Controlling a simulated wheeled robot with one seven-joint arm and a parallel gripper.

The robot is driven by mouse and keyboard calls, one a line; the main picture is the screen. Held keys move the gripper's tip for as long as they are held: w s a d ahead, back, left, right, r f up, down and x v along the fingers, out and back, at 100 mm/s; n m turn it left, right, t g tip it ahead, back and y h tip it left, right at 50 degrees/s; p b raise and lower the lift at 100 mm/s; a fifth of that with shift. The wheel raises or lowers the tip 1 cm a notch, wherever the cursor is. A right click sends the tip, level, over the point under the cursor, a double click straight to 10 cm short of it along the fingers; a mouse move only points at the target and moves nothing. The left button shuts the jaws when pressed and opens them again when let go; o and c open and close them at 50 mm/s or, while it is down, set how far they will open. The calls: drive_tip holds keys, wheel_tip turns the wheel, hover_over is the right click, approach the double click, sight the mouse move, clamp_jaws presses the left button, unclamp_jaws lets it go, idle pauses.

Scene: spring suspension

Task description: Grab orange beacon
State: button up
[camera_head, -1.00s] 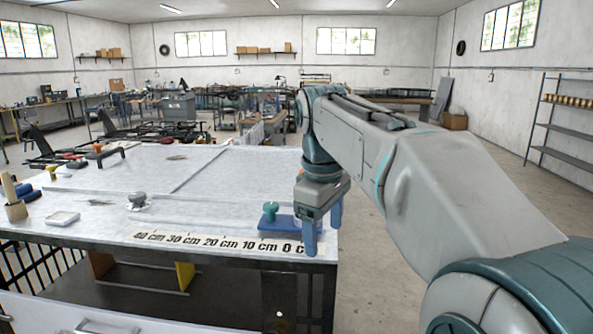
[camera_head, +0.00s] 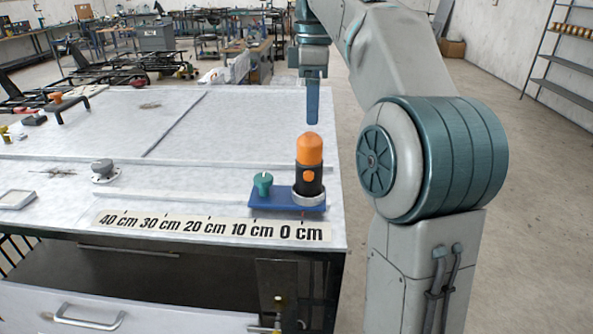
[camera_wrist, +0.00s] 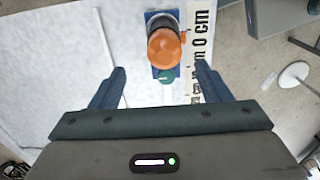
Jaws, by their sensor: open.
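The orange beacon (camera_head: 309,160) has an orange dome on a black body with an orange button. It stands upright on a blue plate (camera_head: 286,199) at the table's right edge, above the 0 cm mark, beside a green knob (camera_head: 263,183). My gripper (camera_head: 312,122) is open and empty, just above and behind the beacon in the head view. In the wrist view the beacon (camera_wrist: 164,48) shows from above, ahead of and between the lines of the open fingers (camera_wrist: 158,85). The fingers do not touch it. The green knob (camera_wrist: 166,76) shows on the near side of it.
The table (camera_head: 180,150) carries a printed centimetre scale (camera_head: 210,226) along its front edge. A grey knob (camera_head: 104,170) and a white tray (camera_head: 17,199) lie to the left. The tabletop between is mostly clear. A shelf rack stands at far right.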

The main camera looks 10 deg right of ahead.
sight(310, 134)
wheel_tip(310, 134, down, 4)
drive_tip(key=shift+w+r, duration=0.1)
drive_tip(key=shift+r, duration=0.15)
drive_tip(key=shift+s+a+f, duration=0.1)
drive_tip(key=shift+a+f, duration=0.05)
drive_tip(key=shift+f, duration=0.9)
drive_tip(key=shift+s+a+f, duration=0.1)
drive_tip(key=shift+a+f, duration=0.05)
drive_tip(key=shift+f, duration=1.6)
drive_tip(key=c, duration=1.4)
